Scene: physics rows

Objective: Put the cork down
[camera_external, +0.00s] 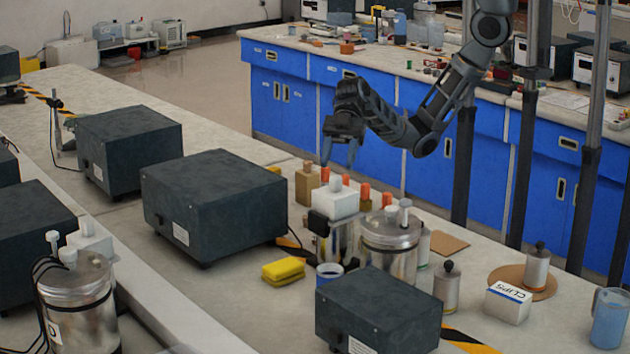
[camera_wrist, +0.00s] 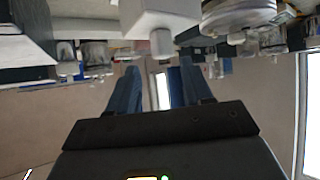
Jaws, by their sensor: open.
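My gripper (camera_external: 339,158) is open, with its two blue fingers pointing down above the back of the near bench, behind the white-topped apparatus (camera_external: 334,203). In the wrist view the fingers (camera_wrist: 160,72) are spread apart and nothing shows held between them. A small brown piece (camera_external: 307,166), possibly the cork, sits on top of a tan block (camera_external: 307,188) just left of and below the fingers. It is too small to be sure what it is. No cork can be made out for certain in the wrist view.
Orange-capped bottles (camera_external: 365,195), a metal vessel (camera_external: 391,240) and dark boxes (camera_external: 214,205) crowd the bench near the gripper. A yellow sponge (camera_external: 283,270), a clips box (camera_external: 508,303) and a blue jug (camera_external: 608,318) stand nearer. A flat brown mat (camera_external: 449,243) lies bare at right.

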